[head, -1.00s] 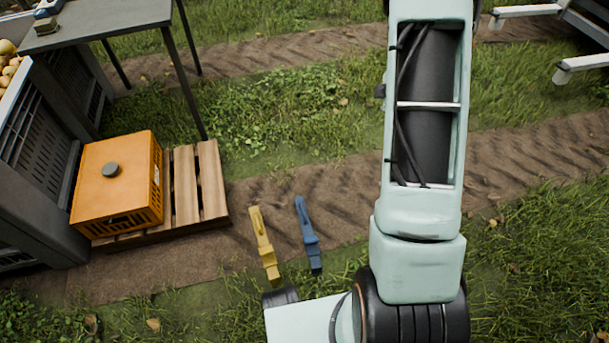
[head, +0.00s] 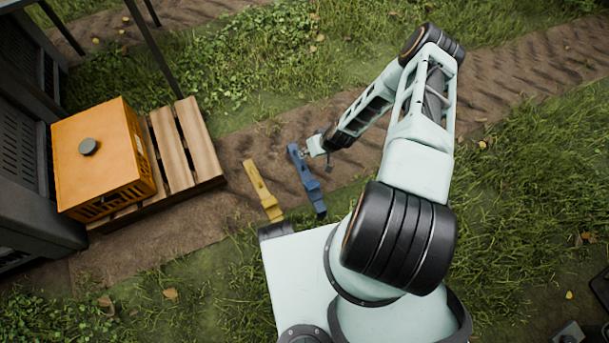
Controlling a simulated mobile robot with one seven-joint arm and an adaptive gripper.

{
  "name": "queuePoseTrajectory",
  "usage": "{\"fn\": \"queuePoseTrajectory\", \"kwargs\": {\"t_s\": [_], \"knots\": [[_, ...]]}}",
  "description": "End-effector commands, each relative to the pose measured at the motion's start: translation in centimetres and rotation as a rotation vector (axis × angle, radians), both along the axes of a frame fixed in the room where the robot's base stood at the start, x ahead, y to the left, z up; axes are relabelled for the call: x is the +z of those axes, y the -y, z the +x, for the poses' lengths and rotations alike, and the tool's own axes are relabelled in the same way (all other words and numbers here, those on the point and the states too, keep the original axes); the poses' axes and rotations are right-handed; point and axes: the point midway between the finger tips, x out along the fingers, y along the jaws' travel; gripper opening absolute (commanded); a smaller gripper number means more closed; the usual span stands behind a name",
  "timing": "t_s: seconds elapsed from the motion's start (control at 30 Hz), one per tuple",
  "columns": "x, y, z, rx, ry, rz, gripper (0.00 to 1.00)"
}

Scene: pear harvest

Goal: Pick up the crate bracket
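Two bracket-like pieces lie side by side on the ground, one yellow (head: 262,189) and one blue (head: 308,183). I cannot tell from the picture which one is the crate bracket. My gripper (head: 309,151) is low, at the far end of the blue piece, just to its right. It looks very close to that end, but contact is unclear. The fingers are too small to tell whether they are open or shut. The yellow piece lies farther left, apart from my gripper.
The dirt track to the right is clear.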

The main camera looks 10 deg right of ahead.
Motion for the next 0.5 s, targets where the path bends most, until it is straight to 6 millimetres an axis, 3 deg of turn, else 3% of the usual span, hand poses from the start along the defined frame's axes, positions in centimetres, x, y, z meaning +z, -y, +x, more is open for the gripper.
{"fn": "queuePoseTrajectory", "kwargs": {"t_s": [0.23,0.5], "knots": [[-3.7,-1.1,1.1,-0.009,-0.004,0.008,0.32],[-5.8,-1.6,1.8,-0.007,-0.004,0.007,0.32]]}}
